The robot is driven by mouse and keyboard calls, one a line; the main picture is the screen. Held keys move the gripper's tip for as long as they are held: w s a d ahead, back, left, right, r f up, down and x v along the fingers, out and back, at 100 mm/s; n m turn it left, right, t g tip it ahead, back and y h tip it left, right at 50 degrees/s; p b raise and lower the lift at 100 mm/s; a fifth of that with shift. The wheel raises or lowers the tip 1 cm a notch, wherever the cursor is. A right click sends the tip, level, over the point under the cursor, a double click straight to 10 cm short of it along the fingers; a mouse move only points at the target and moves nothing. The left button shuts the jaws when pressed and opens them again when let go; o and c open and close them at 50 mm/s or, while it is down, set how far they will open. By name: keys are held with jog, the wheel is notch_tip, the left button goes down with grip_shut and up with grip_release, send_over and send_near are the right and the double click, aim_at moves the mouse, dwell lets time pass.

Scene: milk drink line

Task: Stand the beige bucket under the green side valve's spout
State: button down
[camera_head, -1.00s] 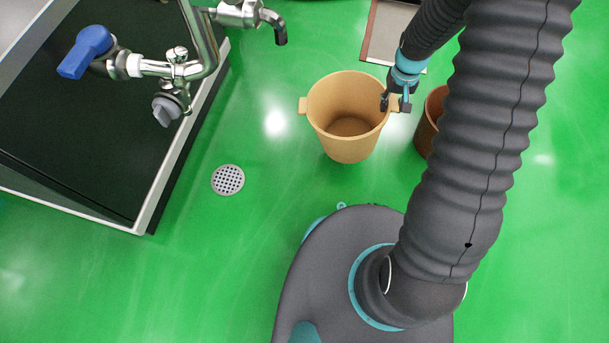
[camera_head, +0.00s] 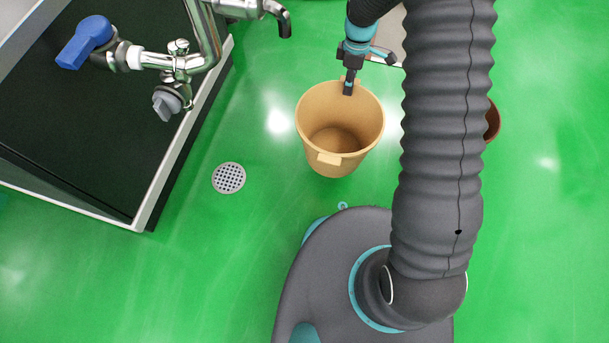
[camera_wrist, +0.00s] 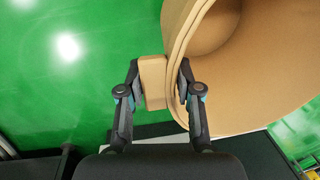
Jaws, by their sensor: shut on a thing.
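The beige bucket (camera_head: 333,172) is upright and empty, in the middle of the head view. One lug handle faces the front. My gripper (camera_head: 349,87) is shut on the other lug, at the rim's far side. In the wrist view the fingers of my gripper (camera_wrist: 160,75) pinch that lug, with the bucket (camera_wrist: 255,75) to the right. I cannot tell whether the bucket touches the floor. A spout (camera_head: 285,22) with a dark tip is at the top, left of and apart from the bucket. No green valve handle shows; the visible handles are blue and grey.
A dark-topped unit (camera_head: 90,140) with pale edges fills the left. Steel piping carries a blue-handled valve (camera_head: 85,43) and a grey-handled one (camera_head: 168,102). A round floor drain (camera_head: 228,178) lies left of the bucket. A brown container (camera_head: 492,120) is partly hidden behind my arm.

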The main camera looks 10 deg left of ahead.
jog(key=shift+s+a+f+b, duration=0.3)
jog(key=shift+s+a+f, duration=1.1)
jog(key=shift+f, duration=0.45)
jog(key=shift+s+a+f+b, duration=0.3)
jog(key=shift+s+a+f, duration=1.05)
jog(key=shift+f, duration=0.45)
jog(key=shift+s+a+f+b, duration=0.3)
jog(key=shift+s+a+f, duration=0.85)
jog(key=shift+a+f, duration=0.55)
jog(key=c, duration=0.8)
grip_release()
jog(key=shift+d+f, duration=0.15)
